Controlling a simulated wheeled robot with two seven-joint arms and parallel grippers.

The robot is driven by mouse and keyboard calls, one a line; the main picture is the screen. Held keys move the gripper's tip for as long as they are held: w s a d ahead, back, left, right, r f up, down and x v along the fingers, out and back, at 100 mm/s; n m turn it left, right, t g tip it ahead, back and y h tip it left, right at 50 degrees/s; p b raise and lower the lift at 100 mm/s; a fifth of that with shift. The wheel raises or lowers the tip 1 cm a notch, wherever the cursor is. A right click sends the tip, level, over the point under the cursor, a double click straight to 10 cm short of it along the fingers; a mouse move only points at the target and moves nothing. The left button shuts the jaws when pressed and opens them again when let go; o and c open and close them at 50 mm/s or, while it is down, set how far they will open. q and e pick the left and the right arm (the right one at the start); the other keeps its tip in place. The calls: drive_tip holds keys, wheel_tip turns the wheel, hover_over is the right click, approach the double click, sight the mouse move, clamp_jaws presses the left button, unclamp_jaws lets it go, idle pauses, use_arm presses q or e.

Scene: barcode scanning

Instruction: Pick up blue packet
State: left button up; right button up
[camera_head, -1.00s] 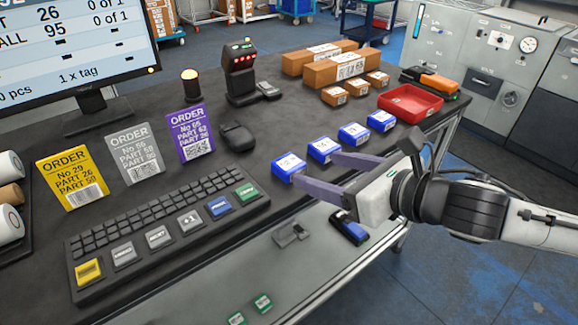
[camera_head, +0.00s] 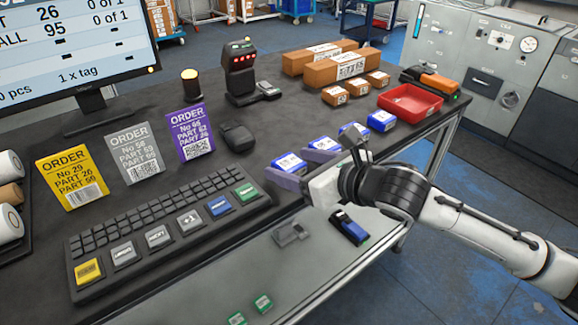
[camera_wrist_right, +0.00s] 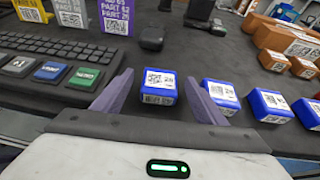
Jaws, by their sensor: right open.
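Several blue packets with white barcode labels sit in a row on the dark table. The leftmost blue packet (camera_head: 290,162) is in front of my right gripper (camera_head: 287,168). In the right wrist view this packet (camera_wrist_right: 159,86) stands between the two purple-grey fingers of the gripper (camera_wrist_right: 155,100), which are spread apart with gaps on both sides. A second blue packet (camera_wrist_right: 221,96) is just outside the right finger, close to it. A third (camera_wrist_right: 270,105) is farther right. Another blue packet (camera_head: 381,121) shows near the red tray. My left gripper is not in view.
A keyboard (camera_head: 150,225) with coloured keys lies left of the gripper. A black mouse (camera_head: 237,138), a scanner (camera_head: 240,75) and order cards (camera_head: 190,133) stand behind. Brown boxes (camera_head: 334,69) and a red tray (camera_head: 410,103) are at the right. The table's front edge is close.

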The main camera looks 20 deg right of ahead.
drive_tip(key=shift+r, duration=0.1)
drive_tip(key=c, duration=1.2)
